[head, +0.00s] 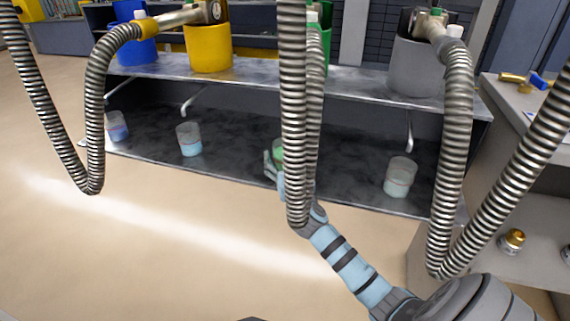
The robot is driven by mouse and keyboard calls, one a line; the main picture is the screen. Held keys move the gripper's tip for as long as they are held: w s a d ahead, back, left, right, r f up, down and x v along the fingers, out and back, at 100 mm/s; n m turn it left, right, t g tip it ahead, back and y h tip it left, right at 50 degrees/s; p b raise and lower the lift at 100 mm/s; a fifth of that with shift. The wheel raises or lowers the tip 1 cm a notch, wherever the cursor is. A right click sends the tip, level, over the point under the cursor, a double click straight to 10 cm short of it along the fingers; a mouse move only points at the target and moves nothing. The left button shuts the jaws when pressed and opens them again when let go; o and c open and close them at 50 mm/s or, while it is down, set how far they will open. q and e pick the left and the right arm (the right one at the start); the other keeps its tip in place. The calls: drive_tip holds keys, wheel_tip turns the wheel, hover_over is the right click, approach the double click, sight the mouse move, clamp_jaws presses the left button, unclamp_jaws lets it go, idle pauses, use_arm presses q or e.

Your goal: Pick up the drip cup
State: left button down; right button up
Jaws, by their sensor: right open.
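Several clear drip cups stand upright on the dark lower shelf. One with bluish liquid (117,127) is at the far left, one with light blue liquid (190,141) is right of it, and one with pale liquid (398,178) is at the right. A greenish cup (278,146) in the middle is mostly hidden behind a hanging metal hose and my gripper. My right gripper (271,162) is open at this middle cup, partly covered by the hose; I cannot tell if it touches the cup. My left gripper is not in view.
Corrugated metal hoses (295,120) hang in front of the shelf, one across my right arm. Blue (135,45), yellow (208,50), green and grey (415,68) containers stand on the upper shelf, with bent spouts below. A side bench (510,100) is at the right.

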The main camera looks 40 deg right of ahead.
drive_tip(key=shift+r, duration=0.1)
drive_tip(key=c, duration=1.4)
drive_tip(key=shift+r, duration=0.2)
